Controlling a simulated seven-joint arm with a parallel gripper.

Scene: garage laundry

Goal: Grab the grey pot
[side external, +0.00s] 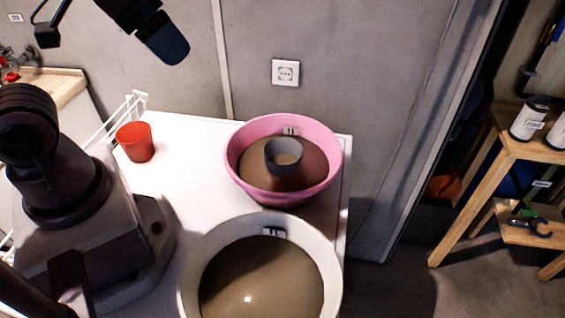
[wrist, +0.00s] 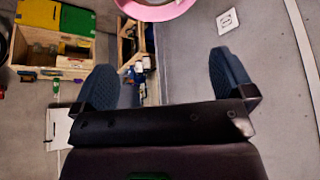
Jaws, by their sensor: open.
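The small grey pot (side external: 283,156) sits upright inside the pink basin (side external: 240,165), surrounded by brown contents. Its rim and part of its side show, and its lower part is hidden by the brown contents. The basin stands at the back right of the white top (side external: 190,180). My gripper (wrist: 162,62) is open, with nothing between its two dark blue fingers. In the side view, one finger (side external: 165,40) shows high at the upper left, well above and apart from the pot. In the wrist view, the pink basin's edge (wrist: 160,12) shows at the top; the pot is not visible.
A large pale basin (side external: 192,270) with brown contents stands in front of the pink one. A red cup (side external: 135,143) stands at the left of the white top. A grey wall with a socket (side external: 285,73) is behind. A wooden shelf (side external: 480,185) is at right.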

